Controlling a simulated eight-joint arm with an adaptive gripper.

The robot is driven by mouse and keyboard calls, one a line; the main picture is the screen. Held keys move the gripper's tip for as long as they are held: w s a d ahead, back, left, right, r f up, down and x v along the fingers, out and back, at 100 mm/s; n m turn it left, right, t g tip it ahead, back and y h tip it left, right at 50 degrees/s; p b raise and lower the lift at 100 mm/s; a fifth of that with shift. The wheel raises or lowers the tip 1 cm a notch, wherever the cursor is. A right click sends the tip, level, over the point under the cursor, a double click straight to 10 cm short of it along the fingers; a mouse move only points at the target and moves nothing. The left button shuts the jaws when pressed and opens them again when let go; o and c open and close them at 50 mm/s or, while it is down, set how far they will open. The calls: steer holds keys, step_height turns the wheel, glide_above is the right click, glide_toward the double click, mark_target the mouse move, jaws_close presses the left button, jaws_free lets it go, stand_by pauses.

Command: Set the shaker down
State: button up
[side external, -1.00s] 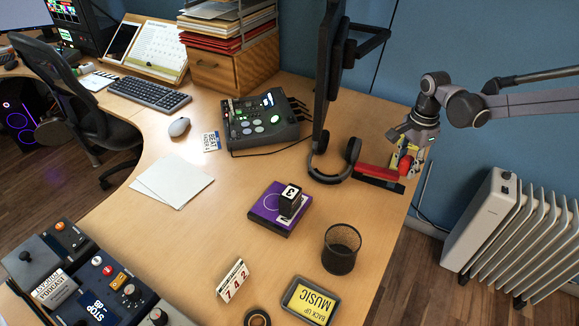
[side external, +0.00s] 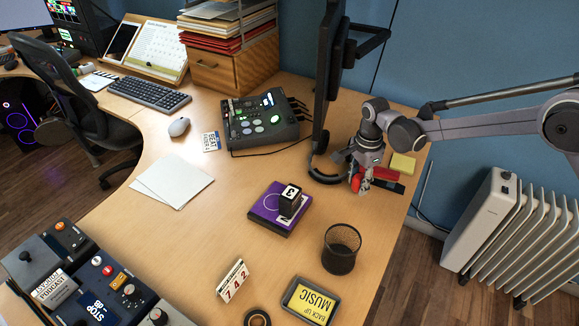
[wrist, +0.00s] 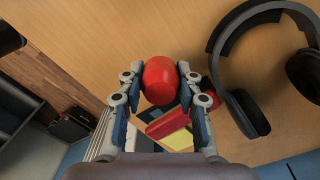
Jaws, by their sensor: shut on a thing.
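The shaker is a smooth red egg-shaped piece (wrist: 159,80), held between the two fingers of my gripper (wrist: 158,84) in the wrist view. In the side external view my gripper (side external: 361,183) points down over the back right part of the desk, shut on the shaker (side external: 356,182), which is partly hidden by the fingers. It is close to the desk top; I cannot tell whether it touches.
Black headphones (wrist: 238,100) lie close by on the desk (side external: 200,245). A long red object (side external: 385,173) and a yellow pad (side external: 402,164) are beside my gripper. A black monitor (side external: 328,75) stands behind. Bare desk lies in front, before the purple box (side external: 268,215) and mesh cup (side external: 341,250).

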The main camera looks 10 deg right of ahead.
mark_target(356, 190)
steer(key=shift+a+f, duration=0.1)
steer(key=shift+f, duration=1.8)
steer(key=shift+f, duration=0.2)
steer(key=o, duration=1.1)
steer(key=shift+r, duration=0.1)
